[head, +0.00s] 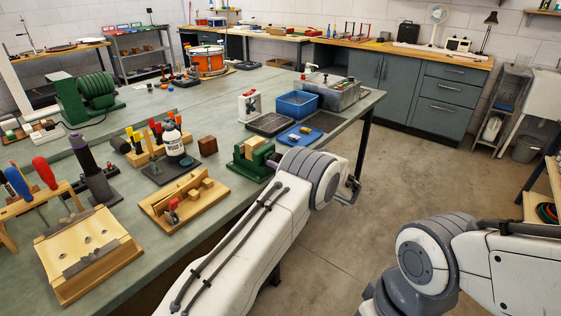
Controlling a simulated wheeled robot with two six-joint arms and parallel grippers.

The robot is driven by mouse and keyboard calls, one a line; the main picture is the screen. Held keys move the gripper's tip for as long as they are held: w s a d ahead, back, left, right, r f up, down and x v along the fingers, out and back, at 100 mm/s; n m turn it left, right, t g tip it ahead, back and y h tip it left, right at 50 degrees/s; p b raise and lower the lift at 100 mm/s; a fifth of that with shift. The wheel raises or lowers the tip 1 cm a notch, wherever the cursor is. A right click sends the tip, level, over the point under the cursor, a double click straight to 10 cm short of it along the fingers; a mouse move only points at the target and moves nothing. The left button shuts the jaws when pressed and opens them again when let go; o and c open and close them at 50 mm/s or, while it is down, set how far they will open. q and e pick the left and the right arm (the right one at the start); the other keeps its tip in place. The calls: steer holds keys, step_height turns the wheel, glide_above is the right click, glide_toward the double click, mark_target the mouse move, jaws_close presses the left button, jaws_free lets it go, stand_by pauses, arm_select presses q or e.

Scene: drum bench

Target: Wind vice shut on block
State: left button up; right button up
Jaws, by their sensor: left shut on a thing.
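The green vice (250,168) stands near the bench's front edge. A pale wooden block (256,148) sits between its jaws; I cannot tell from here whether both jaws touch it. My left arm comes in from below, and its grey wrist end covers the vice's right side. The vice's handle is hidden there. My left gripper (350,187) shows only in part, as dark metal beyond the wrist. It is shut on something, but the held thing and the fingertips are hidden. My right arm is at lower right, over the floor, with its gripper out of view.
The green bench (224,204) is crowded. A wooden jig (184,205) and white bottle (173,140) stand left of the vice. The floor to the right is open.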

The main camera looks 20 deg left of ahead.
arm_select(q)
steer(key=shift+d+f, duration=0.15)
steer(key=o, duration=1.4)
steer(key=shift+c, duration=0.2)
steer(key=b+v, duration=0.1)
steer(key=v, duration=0.9)
steer(key=shift+d, duration=0.15)
steer(key=shift+s, duration=0.1)
